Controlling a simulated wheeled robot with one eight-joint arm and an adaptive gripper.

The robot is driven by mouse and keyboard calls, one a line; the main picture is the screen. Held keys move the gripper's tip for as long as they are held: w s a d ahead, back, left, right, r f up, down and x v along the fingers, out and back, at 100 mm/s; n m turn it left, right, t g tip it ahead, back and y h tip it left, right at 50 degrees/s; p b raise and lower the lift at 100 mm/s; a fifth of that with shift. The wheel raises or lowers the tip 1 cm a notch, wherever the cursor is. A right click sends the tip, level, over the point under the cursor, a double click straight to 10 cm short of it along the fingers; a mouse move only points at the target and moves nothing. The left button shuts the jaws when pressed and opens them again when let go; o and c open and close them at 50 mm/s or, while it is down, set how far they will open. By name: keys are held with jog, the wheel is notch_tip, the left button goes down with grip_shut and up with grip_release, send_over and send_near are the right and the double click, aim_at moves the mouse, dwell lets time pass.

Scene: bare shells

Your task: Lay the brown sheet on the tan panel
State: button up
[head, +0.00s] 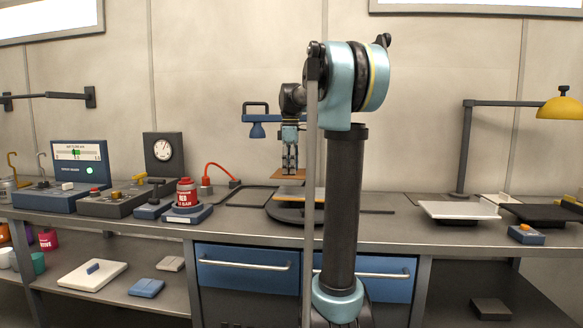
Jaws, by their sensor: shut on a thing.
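The brown sheet (283,174) is a thin, flat, roughly level piece below my gripper (290,167). My gripper points down and is shut on it. The sheet hangs a little above the tan panel (291,191), with a visible gap between them. The tan panel lies on a dark round-edged stand (287,213) on the bench. My arm's column hides the right part of the panel and stand. The fingertips are small in the head view, so the exact grip point on the sheet is unclear.
On the bench (405,228), a red-topped canister (186,192) and a red cable (219,170) stand left of the stand. A blue bracket (257,129) is behind my gripper. A white tray (458,210) and a yellow lamp (562,106) are at the right.

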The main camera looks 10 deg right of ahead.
aim_at(291, 192)
jog(key=shift+f, duration=3.25)
jog(key=o, duration=1)
jog(key=shift+c, duration=0.2)
